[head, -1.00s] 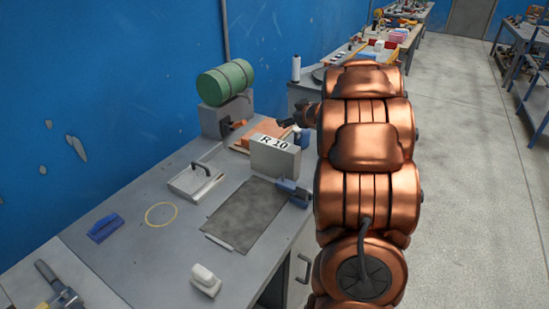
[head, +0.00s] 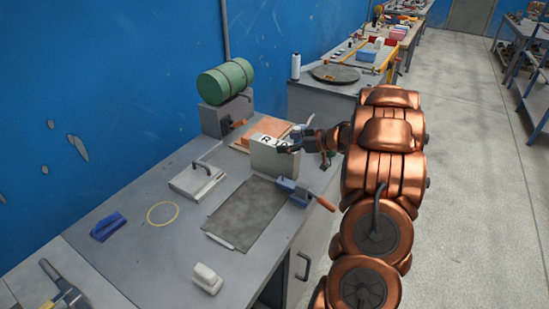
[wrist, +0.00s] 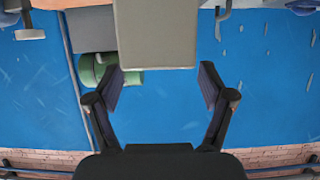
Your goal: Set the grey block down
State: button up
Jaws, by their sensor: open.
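The grey block (head: 268,161), with a white label on top, stands upright on the workbench at the far end of a dark grey mat (head: 245,212). My gripper (head: 287,147) is at the block's upper right in the head view and covers part of the label. In the wrist view, my gripper (wrist: 158,72) is open, with fingers spread left and right.
A tool with an orange handle (head: 320,199) juts over the bench's right edge. Behind the block lie an orange-brown board (head: 262,135) and a green cylinder (head: 226,81) on a grey stand. A lidded tray (head: 197,181) and yellow ring (head: 163,214) lie left.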

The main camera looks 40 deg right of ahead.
aim_at(276, 143)
jog(key=shift+p+x, duration=0.7)
jog(key=shift+x, duration=1.65)
grip_shut()
